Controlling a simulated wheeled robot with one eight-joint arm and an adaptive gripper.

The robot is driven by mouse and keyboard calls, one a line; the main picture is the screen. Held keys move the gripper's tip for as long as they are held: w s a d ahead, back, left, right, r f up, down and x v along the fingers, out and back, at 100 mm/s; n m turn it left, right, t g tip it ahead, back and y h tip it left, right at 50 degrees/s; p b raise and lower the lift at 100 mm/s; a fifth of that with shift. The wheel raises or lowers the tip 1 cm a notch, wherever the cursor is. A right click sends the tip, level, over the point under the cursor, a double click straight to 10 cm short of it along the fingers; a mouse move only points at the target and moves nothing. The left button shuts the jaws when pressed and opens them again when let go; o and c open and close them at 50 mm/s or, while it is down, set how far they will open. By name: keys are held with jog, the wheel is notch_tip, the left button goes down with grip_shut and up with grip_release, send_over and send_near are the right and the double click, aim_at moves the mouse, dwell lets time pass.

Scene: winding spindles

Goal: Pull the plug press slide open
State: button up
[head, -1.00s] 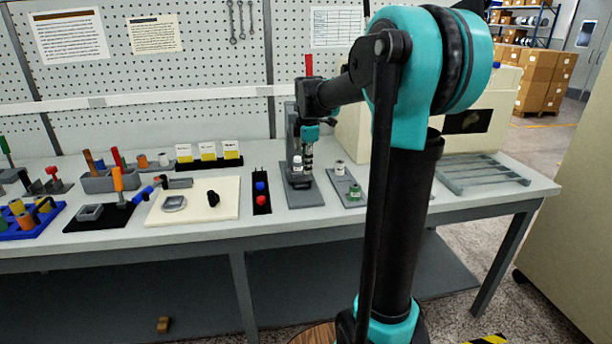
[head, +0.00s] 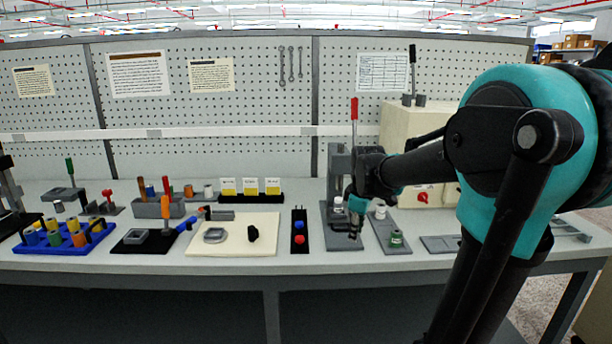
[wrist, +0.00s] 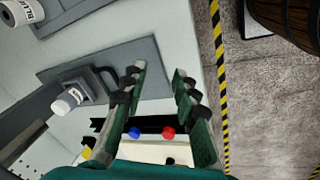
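The plug press (head: 338,170) is a grey upright stand with a red-topped lever on a grey base plate (head: 345,243). The plate also shows in the wrist view (wrist: 145,55). A grey slide block (wrist: 82,86) with a dark loop handle (wrist: 108,76) sits on the plate. A white cylindrical piece (wrist: 68,101) is at the block; it also shows in the head view (head: 338,204).
A black strip (head: 299,215) with blue and red knobs stands left. The bench's front edge is close to the plate.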

aim_at(348, 228)
jog(key=s+f+m, duration=0.3)
jog(key=s+f, duration=0.1)
jog(key=s, duration=0.2)
jog(key=s+d+f+m, duration=0.1)
jog(key=s+f+m, duration=0.3)
jog(key=s+f, duration=0.1)
jog(key=s+f+m+t, duration=0.1)
jog(key=s+f+m, duration=0.3)
jog(key=s, duration=0.3)
jog(key=shift+s+d+f, duration=0.2)
jog(key=shift+f, duration=0.35)
jog(key=shift+c, duration=0.2)
jog(key=shift+s+f+m, duration=0.1)
jog(key=shift+s+m, duration=0.05)
jog(key=shift+m, duration=0.35)
jog(key=shift+c, duration=1.1)
jog(key=w+r, duration=0.6)
jog(key=w, duration=0.3)
jog(key=w+r, duration=0.6)
jog(key=w, duration=0.3)
jog(key=w+a+r, duration=0.1)
jog(key=w+r, duration=0.6)
jog(key=w, duration=0.3)
grip_shut()
jog(key=x, duration=1)
